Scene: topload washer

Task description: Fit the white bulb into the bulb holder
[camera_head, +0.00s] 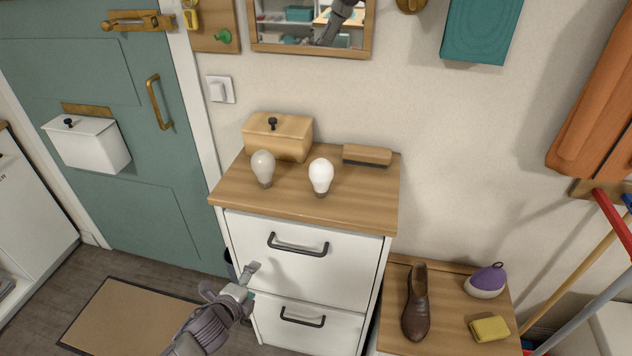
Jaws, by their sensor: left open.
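The white bulb (321,174) stands upright, base down, on the wooden top of the white cabinet. A duller, greyish bulb (263,166) stands to its left, apart from it. My left gripper (250,276) is open and empty, in front of the cabinet's upper drawer, lower than both bulbs and clear of them. I cannot make out a bulb holder in this view. My right gripper is not in view.
A wooden box (278,138) and a brush (367,156) sit behind the bulbs on the cabinet top (290,206). Drawer handles (298,246) stick out near my gripper. A lower bench at right holds a brown shoe (416,304), a purple-and-white item (486,281) and a yellow sponge (489,328).

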